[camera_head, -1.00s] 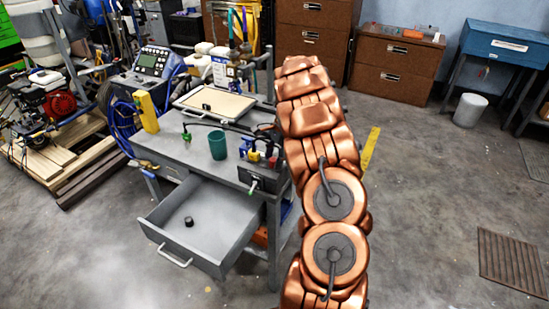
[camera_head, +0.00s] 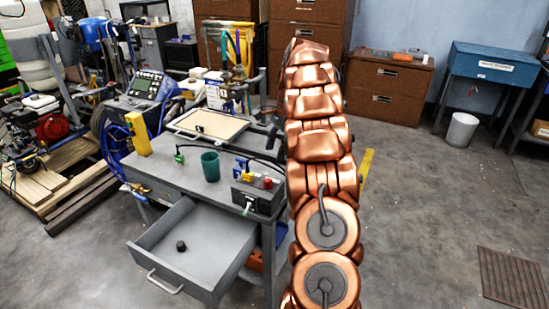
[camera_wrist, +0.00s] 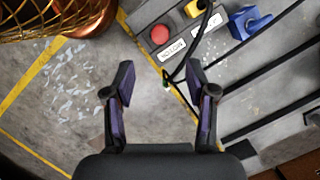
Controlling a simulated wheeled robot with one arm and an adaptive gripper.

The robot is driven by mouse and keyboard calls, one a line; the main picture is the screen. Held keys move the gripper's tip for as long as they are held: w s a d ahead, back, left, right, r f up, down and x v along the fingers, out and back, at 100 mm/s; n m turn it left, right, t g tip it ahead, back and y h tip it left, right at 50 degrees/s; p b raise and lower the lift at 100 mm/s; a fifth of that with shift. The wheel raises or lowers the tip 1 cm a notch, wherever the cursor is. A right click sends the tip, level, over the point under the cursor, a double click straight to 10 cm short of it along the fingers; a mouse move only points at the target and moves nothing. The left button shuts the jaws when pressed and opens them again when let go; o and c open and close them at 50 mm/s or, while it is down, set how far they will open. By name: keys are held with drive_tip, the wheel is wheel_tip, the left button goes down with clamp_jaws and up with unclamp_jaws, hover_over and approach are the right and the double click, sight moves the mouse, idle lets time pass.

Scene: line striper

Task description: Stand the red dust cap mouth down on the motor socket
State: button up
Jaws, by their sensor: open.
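A red round piece, the likely dust cap (camera_head: 267,183), shows on the dark grey socket box (camera_head: 258,199) at the right end of the workbench. In the wrist view the red piece (camera_wrist: 160,35) is on the box (camera_wrist: 178,31), beside a white label that seems to read MOTOR upside down. I cannot tell which way its mouth faces or make out the motor socket. My gripper (camera_wrist: 158,84) is open, with nothing between its fingers. The box lies beyond its fingertips in the wrist view. In the head view my copper arm hides most of the gripper.
A yellow piece (camera_wrist: 195,8) and a blue piece (camera_wrist: 248,21) are near the red one. A black cable crosses by the box. A teal cup (camera_head: 210,166) stands on the bench. The open drawer (camera_head: 218,236) holds a small black piece (camera_head: 181,246).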

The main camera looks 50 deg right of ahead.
drive_tip(key=s+a+r+n+g, duration=0.1)
drive_tip(key=s+a+r+n, duration=0.15)
drive_tip(key=a, duration=0.65)
drive_tip(key=s+a+r+n+h, duration=0.1)
drive_tip(key=s+a+n, duration=0.25)
drive_tip(key=a, duration=0.55)
drive_tip(key=s+a+r+n+g, duration=0.15)
drive_tip(key=a+n, duration=0.25)
drive_tip(key=a, duration=0.5)
drive_tip(key=s+a+f+n+h, duration=0.1)
drive_tip(key=s+a+f+n, duration=0.2)
drive_tip(key=s, duration=0.8)
drive_tip(key=s+a+f+n+h, duration=0.1)
drive_tip(key=s+a+f+n, duration=0.2)
drive_tip(key=s+a+n, duration=0.5)
drive_tip(key=s+a, duration=0.2)
drive_tip(key=shift+s+a, duration=0.2)
drive_tip(key=shift+s, duration=0.2)
